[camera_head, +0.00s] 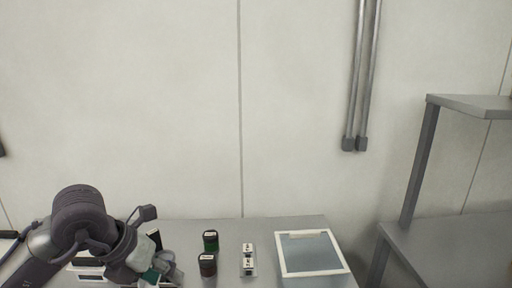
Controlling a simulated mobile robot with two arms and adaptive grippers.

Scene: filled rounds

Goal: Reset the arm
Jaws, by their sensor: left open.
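My left arm comes in from the lower left of the head view, over the left part of a grey table (290,222). Its gripper (154,267) is at the arm's end, low over the table near the bottom edge. It is open, and I cannot tell whether anything is between the fingers. Small pale and dark items lie beside and under it, partly hidden by the arm. My right gripper is out of view.
A white-rimmed bin (341,268) is at the table's right end. A grey shelf (415,180) stands further right.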

